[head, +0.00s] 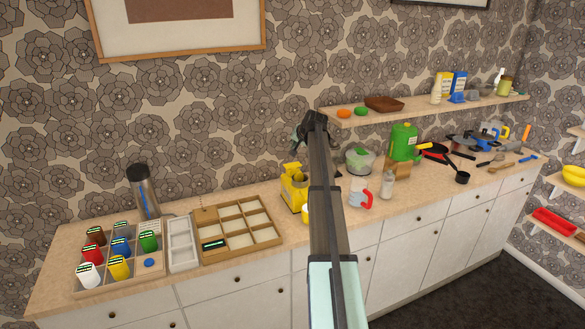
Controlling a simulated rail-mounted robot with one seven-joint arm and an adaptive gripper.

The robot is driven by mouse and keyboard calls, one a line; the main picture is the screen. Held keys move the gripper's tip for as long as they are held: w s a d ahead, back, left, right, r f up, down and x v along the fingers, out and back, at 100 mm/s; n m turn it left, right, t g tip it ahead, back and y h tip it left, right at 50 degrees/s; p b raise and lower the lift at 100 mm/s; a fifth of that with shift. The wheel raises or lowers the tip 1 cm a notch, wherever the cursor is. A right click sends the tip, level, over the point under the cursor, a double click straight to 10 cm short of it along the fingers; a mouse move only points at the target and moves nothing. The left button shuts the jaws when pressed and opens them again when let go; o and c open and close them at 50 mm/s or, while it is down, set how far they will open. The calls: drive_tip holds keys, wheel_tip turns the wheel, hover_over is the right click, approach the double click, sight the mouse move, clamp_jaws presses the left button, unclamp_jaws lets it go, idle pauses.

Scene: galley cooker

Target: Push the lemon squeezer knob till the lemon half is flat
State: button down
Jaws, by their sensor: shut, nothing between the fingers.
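A yellow device that looks like the lemon squeezer (293,188) stands on the counter just left of my arm. Its knob cannot be made out clearly at this size, and I cannot see a lemon half. My gripper (297,142) is at the far end of my raised arm, in the upper middle of the head view. It is shut and empty, and appears above the squeezer, apart from it. My own arm hides most of the fingers and the counter to the squeezer's right.
A wooden compartment tray (275,240), a white tray (182,246), a rack of coloured cups (150,272) and a steel flask (145,192) stand left. A green canister (403,142), a lidded bowl (360,158) and a jug (358,194) stand right. A wall shelf (420,110) hangs behind.

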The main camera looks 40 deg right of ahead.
sight(293, 165)
drive_tip(key=shift+f+b, duration=1.05)
drive_tip(key=shift+f, duration=1.95)
drive_tip(key=shift+f, duration=0.15)
drive_tip(key=shift+f+b, duration=0.3)
drive_tip(key=shift+f, duration=0.15)
drive_tip(key=shift+s+a+f+b, duration=0.15)
drive_tip(key=shift+f+b, duration=0.3)
drive_tip(key=shift+f, duration=0.45)
idle(0.4)
drive_tip(key=shift+r, duration=0.1)
drive_tip(key=shift+w+r+p, duration=0.25)
drive_tip(key=shift+r+p, duration=0.1)
drive_tip(key=shift+r, duration=0.85)
